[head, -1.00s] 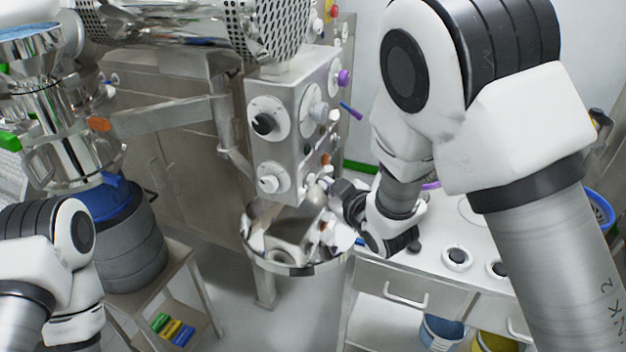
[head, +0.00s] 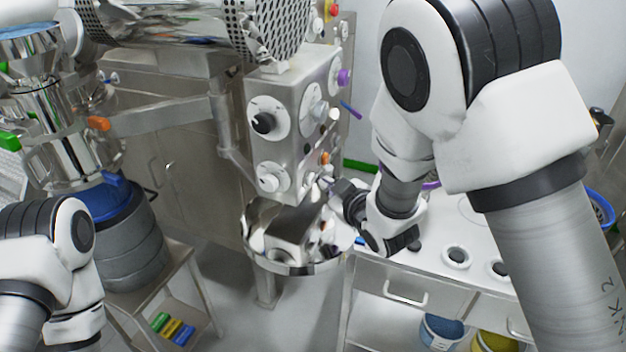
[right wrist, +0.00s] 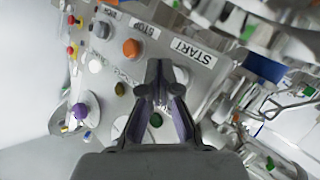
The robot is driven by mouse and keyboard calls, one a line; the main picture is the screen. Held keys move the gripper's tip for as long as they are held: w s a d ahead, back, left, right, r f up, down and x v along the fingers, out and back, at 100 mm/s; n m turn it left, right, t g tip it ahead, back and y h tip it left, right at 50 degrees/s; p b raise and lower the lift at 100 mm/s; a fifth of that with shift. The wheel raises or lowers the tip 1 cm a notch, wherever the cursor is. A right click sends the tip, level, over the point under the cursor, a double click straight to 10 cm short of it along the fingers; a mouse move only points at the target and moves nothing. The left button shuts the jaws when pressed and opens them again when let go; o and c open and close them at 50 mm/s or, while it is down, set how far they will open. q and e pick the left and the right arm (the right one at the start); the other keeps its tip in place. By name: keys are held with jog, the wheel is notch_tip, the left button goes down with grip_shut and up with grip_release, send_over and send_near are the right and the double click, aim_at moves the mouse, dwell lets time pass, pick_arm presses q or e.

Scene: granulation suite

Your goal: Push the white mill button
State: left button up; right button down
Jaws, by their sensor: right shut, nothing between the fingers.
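The steel control box (head: 290,135) stands in the middle of the head view, with a row of small buttons on its right side face. In the right wrist view a white button (right wrist: 181,75) sits beside the START label (right wrist: 192,53), partly hidden behind my fingertips. An orange button (right wrist: 131,47) is near the STOP label. My right gripper (right wrist: 160,88) is shut and empty, its tips over the panel close to the white button; I cannot tell whether they touch. In the head view it (head: 337,190) is at the box's lower right. My left gripper is out of view.
Another white button (right wrist: 95,65) and a purple knob (right wrist: 79,111) are on the same panel. A shiny steel bowl (head: 262,252) hangs below the box. A white-topped bench (head: 435,268) stands to the right, and a grey drum (head: 130,245) to the left.

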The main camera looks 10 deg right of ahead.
jog(key=shift+w+a, duration=0.25)
jog(key=shift+a, duration=0.15)
